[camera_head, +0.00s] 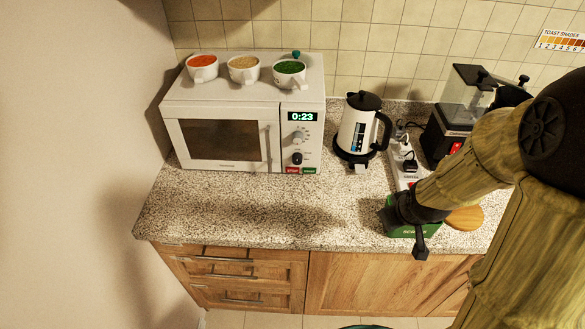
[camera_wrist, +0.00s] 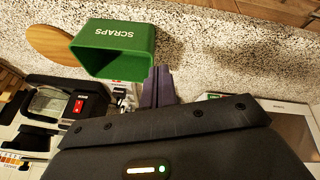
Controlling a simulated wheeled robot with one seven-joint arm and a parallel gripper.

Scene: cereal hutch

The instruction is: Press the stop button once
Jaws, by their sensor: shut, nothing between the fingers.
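The white microwave (camera_head: 222,107) stands at the back left of the counter, its display reading 0:23. Its red stop button (camera_head: 293,170) is at the bottom of the control panel, left of a green button (camera_head: 309,170). My gripper (camera_head: 421,253) is shut and empty, pointing down near the counter's front edge, well to the right of the button and apart from it. In the wrist view its fingers (camera_wrist: 157,88) are together beside the green scraps bin, and part of the microwave (camera_wrist: 285,118) shows at the right.
The green scraps bin (camera_head: 402,231) is right behind my gripper. A kettle (camera_head: 358,130) stands right of the microwave, near a power strip (camera_head: 401,160) and a coffee machine (camera_head: 447,135). Three bowls, one orange-filled (camera_head: 202,68), sit on the microwave. The counter (camera_head: 250,210) before it is clear.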

